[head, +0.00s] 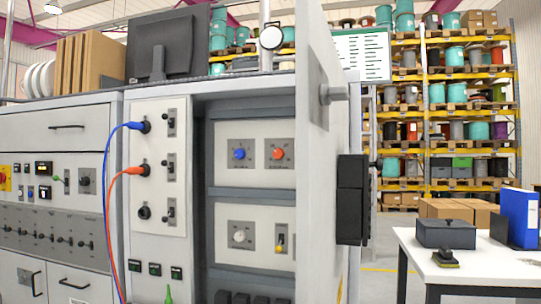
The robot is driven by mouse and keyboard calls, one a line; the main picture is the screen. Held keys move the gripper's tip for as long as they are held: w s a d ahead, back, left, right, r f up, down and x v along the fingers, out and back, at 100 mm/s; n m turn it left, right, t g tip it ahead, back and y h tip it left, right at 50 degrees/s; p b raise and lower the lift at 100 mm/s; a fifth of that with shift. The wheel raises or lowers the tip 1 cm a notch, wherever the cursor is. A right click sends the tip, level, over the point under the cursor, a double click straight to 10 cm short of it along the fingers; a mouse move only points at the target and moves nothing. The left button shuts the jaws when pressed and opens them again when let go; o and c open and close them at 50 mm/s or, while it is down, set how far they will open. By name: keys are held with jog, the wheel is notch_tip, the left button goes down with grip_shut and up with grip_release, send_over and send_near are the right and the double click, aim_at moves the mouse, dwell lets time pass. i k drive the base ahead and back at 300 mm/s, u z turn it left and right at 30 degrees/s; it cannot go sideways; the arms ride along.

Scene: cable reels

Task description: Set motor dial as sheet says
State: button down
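A grey cabinet bay holds two pale panels. The upper panel has a blue dial (239,154) on the left and an orange-red dial (278,153) on the right. My gripper is not in view.
A grey door or side panel (322,110) stands out right of the bay. A black box (351,200) is on its right. Blue (107,180) and orange cables (110,215) hang from the left panel's sockets. A white table (485,262) stands at right.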

aim_at(239, 154)
jog(key=u, duration=1.55)
jog(key=i, duration=2.85)
jog(key=z, duration=1.6)
